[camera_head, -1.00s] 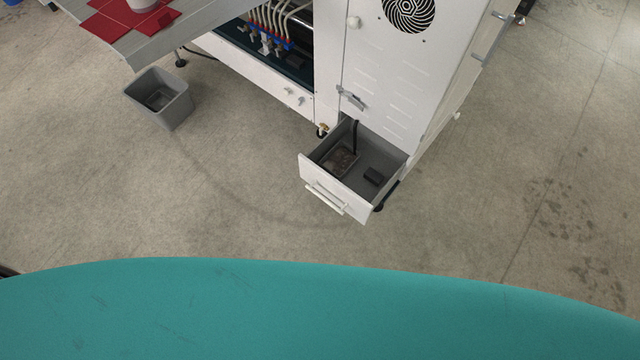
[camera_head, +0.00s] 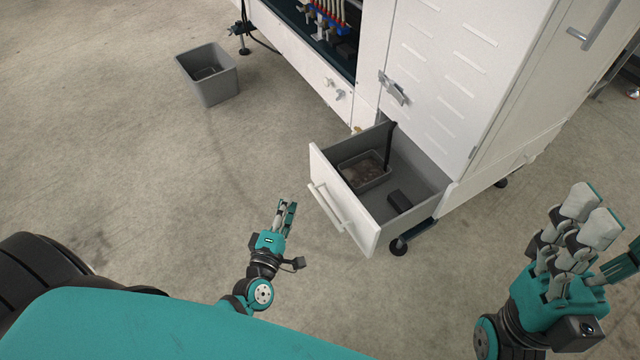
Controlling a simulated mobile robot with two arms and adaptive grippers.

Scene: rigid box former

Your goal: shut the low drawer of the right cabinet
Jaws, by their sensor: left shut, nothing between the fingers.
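The low drawer (camera_head: 347,221) of the white right cabinet (camera_head: 440,75) stands pulled out, its front panel with a white bar handle (camera_head: 331,208) facing the lower left. Inside the drawer lie a small grey tray (camera_head: 364,170) and a dark block (camera_head: 400,201). My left gripper (camera_head: 287,212) is shut and empty, over the floor to the left of the drawer front and apart from it. My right gripper (camera_head: 585,225) is at the lower right, right of the drawer and apart from it. Its fingers overlap, so I cannot tell its opening.
A grey bin (camera_head: 207,75) stands on the floor at the upper left. The open machine bay with hoses (camera_head: 328,17) is left of the cabinet. A caster (camera_head: 398,246) shows beneath the drawer. The floor in front is clear.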

